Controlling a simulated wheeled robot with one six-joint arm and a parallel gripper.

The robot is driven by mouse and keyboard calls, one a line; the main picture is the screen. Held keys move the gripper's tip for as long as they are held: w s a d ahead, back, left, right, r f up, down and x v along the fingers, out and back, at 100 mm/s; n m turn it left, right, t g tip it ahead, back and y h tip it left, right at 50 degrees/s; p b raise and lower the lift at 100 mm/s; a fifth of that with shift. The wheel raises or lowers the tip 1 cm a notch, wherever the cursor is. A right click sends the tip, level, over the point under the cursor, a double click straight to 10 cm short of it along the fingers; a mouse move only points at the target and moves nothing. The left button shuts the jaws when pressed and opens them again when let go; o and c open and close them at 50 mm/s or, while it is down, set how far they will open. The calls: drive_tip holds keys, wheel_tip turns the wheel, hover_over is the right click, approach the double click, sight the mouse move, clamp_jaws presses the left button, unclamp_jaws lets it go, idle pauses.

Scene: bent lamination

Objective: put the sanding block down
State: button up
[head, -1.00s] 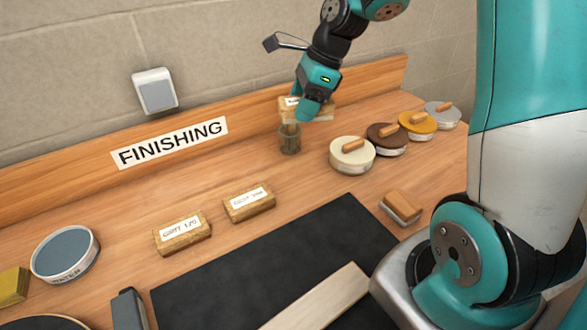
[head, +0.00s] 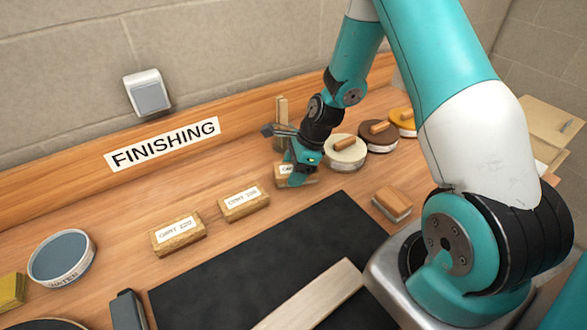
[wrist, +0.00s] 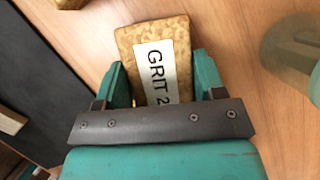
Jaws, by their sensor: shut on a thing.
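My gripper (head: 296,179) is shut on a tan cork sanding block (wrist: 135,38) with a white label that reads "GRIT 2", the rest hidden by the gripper. In the wrist view my gripper (wrist: 160,74) has one green finger on each long side of it. In the head view the held block (head: 282,170) lies level, at or very near the bench top, in line with two like blocks. These are the middle block (head: 244,213) and the left block (head: 180,244), both labelled "GRIT".
A jar with sticks (head: 281,108) stands close behind my gripper. Round tins with wooden handles (head: 345,158) stand to the right. A wood-handled block (head: 392,205) and a black mat (head: 215,290) lie nearer. Bare bench (head: 225,172) shows behind the blocks.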

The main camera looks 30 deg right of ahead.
drive_tip(key=shift+f, duration=0.2)
drive_tip(key=shift+f, duration=0.1)
drive_tip(key=o, duration=0.9)
